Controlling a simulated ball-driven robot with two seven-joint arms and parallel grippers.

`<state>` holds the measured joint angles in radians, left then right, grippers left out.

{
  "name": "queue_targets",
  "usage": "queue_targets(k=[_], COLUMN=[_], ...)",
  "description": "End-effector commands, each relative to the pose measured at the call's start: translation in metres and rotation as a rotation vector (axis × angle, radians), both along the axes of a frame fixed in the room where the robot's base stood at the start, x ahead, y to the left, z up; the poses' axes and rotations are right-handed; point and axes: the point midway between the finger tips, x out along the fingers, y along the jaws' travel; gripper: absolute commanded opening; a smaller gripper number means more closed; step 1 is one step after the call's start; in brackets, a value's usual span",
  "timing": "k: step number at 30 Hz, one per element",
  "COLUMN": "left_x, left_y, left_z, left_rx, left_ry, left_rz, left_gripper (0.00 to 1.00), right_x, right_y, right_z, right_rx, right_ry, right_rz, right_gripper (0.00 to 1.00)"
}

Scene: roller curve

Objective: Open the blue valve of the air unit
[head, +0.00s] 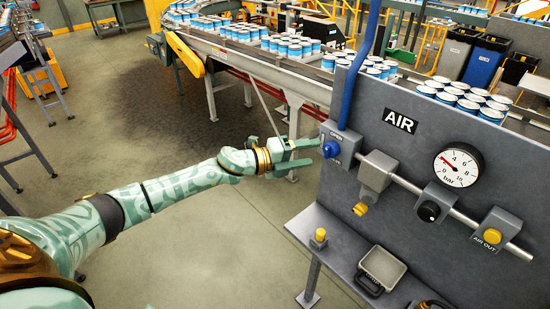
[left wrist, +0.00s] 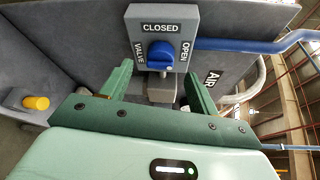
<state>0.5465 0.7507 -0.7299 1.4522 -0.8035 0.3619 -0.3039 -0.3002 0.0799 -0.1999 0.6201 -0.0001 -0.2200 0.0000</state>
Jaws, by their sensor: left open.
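The blue valve (head: 331,149) is a knob on a grey box at the upper left of the grey air panel (head: 340,220). My left gripper (head: 305,154) is just left of the valve box in the head view. In the left wrist view my left gripper (left wrist: 160,88) is open and empty, its two green fingers on either side below the knob, apart from it. My right gripper is not in view.
A blue hose (head: 362,65) rises from the valve box. A pressure gauge (head: 457,165), a black knob (head: 429,211) and a yellow knob (head: 492,236) sit along the pipe. A tray (head: 384,266) stands on the shelf below. A conveyor with cans (head: 290,48) runs behind.

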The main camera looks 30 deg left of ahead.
Motion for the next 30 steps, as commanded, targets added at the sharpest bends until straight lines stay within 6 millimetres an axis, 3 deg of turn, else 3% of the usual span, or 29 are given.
queue_targets(k=[6,12,18,30], left_x=[-0.047,-0.076,-0.085,-0.085], left_y=[0.041,0.067,0.076,0.076], left_z=[0.001,0.005,0.009,0.010], left_rx=[0.006,0.003,0.003,0.001], left_ry=[0.003,0.004,0.002,0.000], left_rz=[-0.001,-0.001,0.000,-0.001], left_gripper=[0.61,0.61,0.61,0.61], right_x=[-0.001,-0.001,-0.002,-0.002], right_y=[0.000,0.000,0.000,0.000], right_z=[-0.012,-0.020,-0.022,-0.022], right_rx=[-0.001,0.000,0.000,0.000], right_ry=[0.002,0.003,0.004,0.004], right_rz=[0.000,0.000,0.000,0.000], right_gripper=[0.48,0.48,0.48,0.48])
